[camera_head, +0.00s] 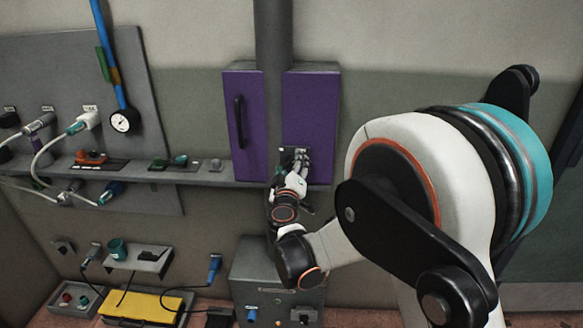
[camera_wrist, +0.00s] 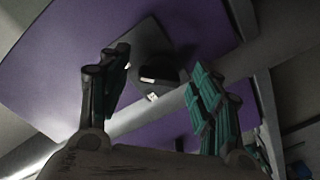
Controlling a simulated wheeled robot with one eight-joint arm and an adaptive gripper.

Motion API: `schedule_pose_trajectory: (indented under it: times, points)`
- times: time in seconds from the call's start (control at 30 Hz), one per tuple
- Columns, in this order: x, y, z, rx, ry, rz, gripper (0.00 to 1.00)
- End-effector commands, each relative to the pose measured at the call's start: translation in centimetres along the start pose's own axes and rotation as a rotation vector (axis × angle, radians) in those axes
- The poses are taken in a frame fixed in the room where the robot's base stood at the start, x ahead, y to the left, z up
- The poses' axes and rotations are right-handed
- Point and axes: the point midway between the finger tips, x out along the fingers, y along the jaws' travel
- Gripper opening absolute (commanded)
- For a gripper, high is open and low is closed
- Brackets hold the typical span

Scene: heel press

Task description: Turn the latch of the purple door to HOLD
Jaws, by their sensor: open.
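The purple door (camera_head: 309,112) stands upright on the wall, right of the grey post. Its purple face (camera_wrist: 95,50) fills much of the wrist view. A dark latch (camera_wrist: 160,75) on a grey plate (camera_wrist: 150,45) sits on this face, with a small white mark beside it. My gripper (camera_head: 295,160) is at the lower part of the door, over the latch area in the head view. In the wrist view my gripper (camera_wrist: 160,88) is open, one finger on each side of the latch, with gaps between. The latch's labels are too small to read.
A second purple panel with a black handle (camera_head: 240,122) is left of the post. A grey ledge (camera_head: 215,178) runs below, carrying red and green switches. A grey box (camera_head: 275,275) stands beneath my gripper. Cables and a gauge (camera_head: 122,121) are at the left.

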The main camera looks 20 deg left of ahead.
Motion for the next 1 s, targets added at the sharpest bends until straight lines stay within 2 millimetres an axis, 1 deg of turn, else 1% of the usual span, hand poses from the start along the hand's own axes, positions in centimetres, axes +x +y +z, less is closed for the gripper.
schedule_pose_trajectory:
  times: [0.13,0.27,0.5,0.7,0.83,1.0]
  points:
    - [-0.5,0.0,-0.1,0.000,0.001,-0.001,0.58]
    - [-2.2,0.0,-0.1,-0.001,0.001,0.000,0.58]
    - [-7.2,0.0,-0.1,0.000,0.001,-0.001,0.58]
    - [-10.4,-0.1,-0.1,0.000,0.001,-0.001,0.58]
    - [-11.6,0.0,0.0,0.000,0.000,0.000,0.58]
    - [-12.0,0.0,0.1,0.000,-0.001,0.001,0.58]
